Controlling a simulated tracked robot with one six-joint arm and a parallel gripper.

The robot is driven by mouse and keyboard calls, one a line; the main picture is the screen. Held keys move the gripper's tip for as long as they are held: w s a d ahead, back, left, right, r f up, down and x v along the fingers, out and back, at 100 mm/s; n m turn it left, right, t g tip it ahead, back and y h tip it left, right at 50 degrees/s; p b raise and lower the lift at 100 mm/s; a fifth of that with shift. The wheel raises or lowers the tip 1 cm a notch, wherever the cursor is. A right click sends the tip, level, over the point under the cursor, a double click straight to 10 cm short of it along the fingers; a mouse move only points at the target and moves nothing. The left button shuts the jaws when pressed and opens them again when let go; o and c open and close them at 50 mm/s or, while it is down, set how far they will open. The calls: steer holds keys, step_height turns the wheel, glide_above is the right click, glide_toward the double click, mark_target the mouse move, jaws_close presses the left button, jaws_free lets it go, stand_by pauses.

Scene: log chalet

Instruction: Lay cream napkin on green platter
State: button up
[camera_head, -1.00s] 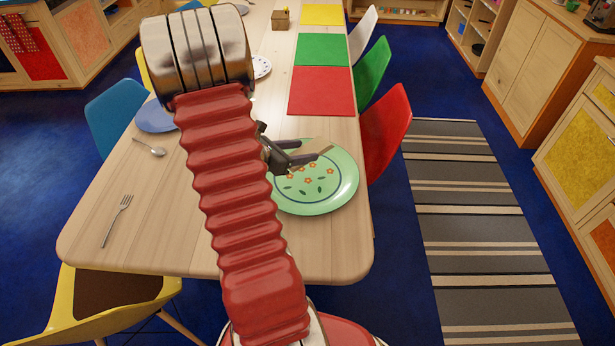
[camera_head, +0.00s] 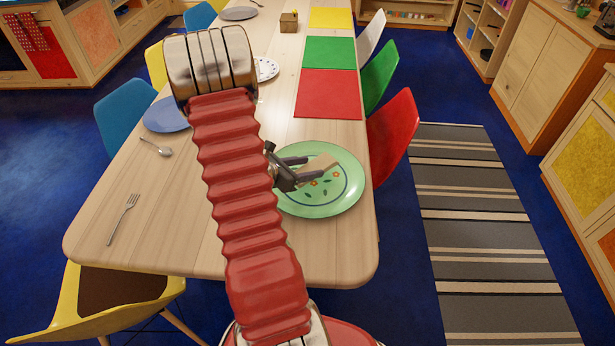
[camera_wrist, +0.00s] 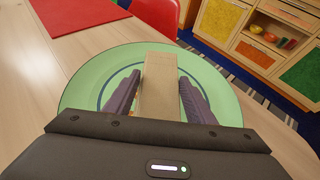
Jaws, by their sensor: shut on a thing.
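The green platter (camera_head: 338,196) with orange flowers lies on the wooden table near its right edge. It also shows in the wrist view (camera_wrist: 222,85), beneath the fingers. My gripper (camera_head: 311,172) is over the platter. It is shut on the cream napkin (camera_head: 318,168), a folded flat strip that shows between the two dark fingers in the wrist view (camera_wrist: 160,85). The napkin is above the platter's middle; I cannot tell whether it touches the surface.
A fork (camera_head: 123,218) and a spoon (camera_head: 157,147) lie on the table's left side. A blue plate (camera_head: 165,116) stands behind my arm. Red (camera_head: 328,94) and green (camera_head: 329,52) mats lie farther back. A red chair (camera_head: 393,136) is close to the platter's right.

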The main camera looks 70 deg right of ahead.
steer(key=shift+f, duration=2.05)
steer(key=o, duration=1.3)
steer(key=v, duration=1.2)
